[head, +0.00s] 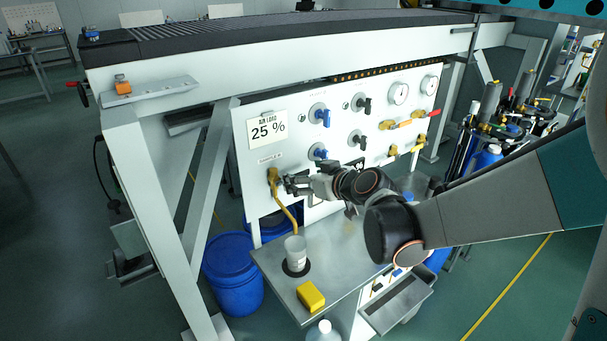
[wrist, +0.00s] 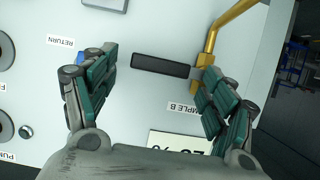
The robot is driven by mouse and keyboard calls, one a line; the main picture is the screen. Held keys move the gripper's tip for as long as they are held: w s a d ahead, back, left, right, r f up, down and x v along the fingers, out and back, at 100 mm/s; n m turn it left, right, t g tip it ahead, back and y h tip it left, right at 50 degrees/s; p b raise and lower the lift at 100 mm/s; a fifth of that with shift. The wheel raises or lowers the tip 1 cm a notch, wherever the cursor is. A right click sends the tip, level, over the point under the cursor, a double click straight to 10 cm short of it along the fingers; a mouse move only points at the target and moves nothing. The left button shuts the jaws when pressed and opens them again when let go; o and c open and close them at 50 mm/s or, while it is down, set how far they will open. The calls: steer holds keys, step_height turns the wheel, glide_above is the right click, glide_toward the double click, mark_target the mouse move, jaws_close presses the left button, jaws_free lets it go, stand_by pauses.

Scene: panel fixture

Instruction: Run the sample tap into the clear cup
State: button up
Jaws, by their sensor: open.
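The sample tap (head: 272,176) is brass, low on the left of the white panel, and its spout bends down toward the clear cup (head: 296,250). The cup stands upright on a black ring on the steel shelf. My gripper (head: 287,184) is at the panel just right of the tap. In the wrist view my gripper (wrist: 157,72) is open, with the tap's black lever (wrist: 160,66) between its two fingers. The right finger overlaps the brass tap body (wrist: 203,75); I cannot tell if it touches. Whether any liquid is in the cup is unclear.
A yellow sponge (head: 311,296) lies on the shelf (head: 345,255) in front of the cup. Other valves, gauges (head: 399,93) and a "25 %" card (head: 268,130) are on the panel. Blue drums (head: 233,275) stand below left. A white bottle (head: 322,331) is at the bottom.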

steer(key=shift+w+a+f, duration=0.15)
steer(key=shift+w+a, duration=0.1)
steer(key=shift+w, duration=0.05)
steer(key=c, duration=1.5)
steer(key=shift+s+a+r+n+t+h+p, duration=0.1)
steer(key=shift+r+n+t+h+p, duration=0.05)
steer(key=shift+r+n+p, duration=0.15)
steer(key=shift+s+a+r+n+t+h+p, duration=0.1)
steer(key=shift+r+n+t+h+p, duration=0.05)
steer(key=shift+r+n, duration=0.25)
steer(key=shift+c, duration=0.2)
steer(key=shift+s+a+r+n+t+h, duration=0.15)
steer(key=shift+r+n+t+h, duration=0.15)
steer(key=shift+n, duration=0.25)
steer(key=shift+s+a+r+n+t+h, duration=0.1)
steer(key=shift+a+r+n+t+h, duration=0.1)
steer(key=shift+r+n+h, duration=0.3)
steer(key=shift+f, duration=0.1)
steer(key=o, duration=1.5)
steer(key=shift+w, duration=0.15)
steer(key=shift+o, duration=0.2)
